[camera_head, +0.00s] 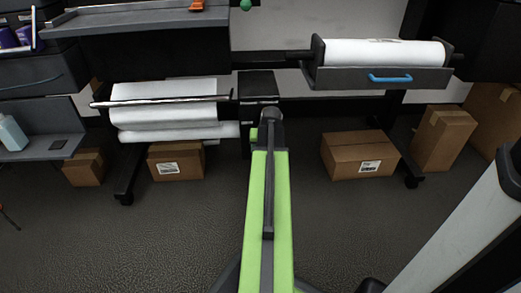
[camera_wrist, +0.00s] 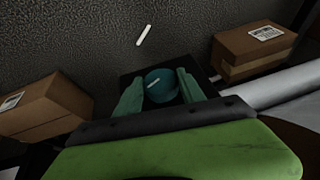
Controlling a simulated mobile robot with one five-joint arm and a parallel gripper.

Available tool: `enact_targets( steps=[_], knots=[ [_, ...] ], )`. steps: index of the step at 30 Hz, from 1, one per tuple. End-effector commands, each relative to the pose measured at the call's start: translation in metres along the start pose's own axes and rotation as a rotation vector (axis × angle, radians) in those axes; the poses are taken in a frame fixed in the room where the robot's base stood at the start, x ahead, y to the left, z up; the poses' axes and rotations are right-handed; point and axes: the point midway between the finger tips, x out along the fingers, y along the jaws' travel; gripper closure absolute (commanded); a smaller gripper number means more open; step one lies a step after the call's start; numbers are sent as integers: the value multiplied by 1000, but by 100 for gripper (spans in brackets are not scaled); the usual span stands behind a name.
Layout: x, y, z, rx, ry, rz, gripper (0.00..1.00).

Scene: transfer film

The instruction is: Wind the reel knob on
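The round teal reel knob (camera_wrist: 160,85) shows in the wrist view, with a short pale line on its face tilted up to the right. It sits on a dark block (camera_wrist: 128,78). My gripper (camera_wrist: 160,76) has one finger on each side of the knob. The fingers are very near its sides; whether they press on it I cannot tell. A separate white mark (camera_wrist: 144,36) shows beyond the knob. In the head view my arm reaches forward to the black block (camera_head: 258,84) between the two rolls, and it hides the knob and fingers.
A white film roll (camera_head: 165,112) hangs left of my arm; another roll (camera_head: 380,52) lies in a tray with a blue handle (camera_head: 390,77) at right. Cardboard boxes (camera_head: 176,162) (camera_head: 358,155) stand on the floor below. The floor in front is clear.

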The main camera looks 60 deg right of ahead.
Motion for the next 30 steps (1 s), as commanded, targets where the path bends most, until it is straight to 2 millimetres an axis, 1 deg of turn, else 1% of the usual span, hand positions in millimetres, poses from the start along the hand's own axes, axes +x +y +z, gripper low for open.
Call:
enact_targets(
  steps=[1,6,7,11,18,21,30],
  knots=[
    [0,0,0,0,0,-1,71],
    [0,0,0,0,0,-1,93],
    [0,0,0,0,0,-1,94],
    [2,2,1,20,-1,-43,94],
    [6,7,2,116,0,-268,94],
    [4,7,1,136,-1,-324,94],
    [1,5,1,140,-1,-339,94]
  ],
)
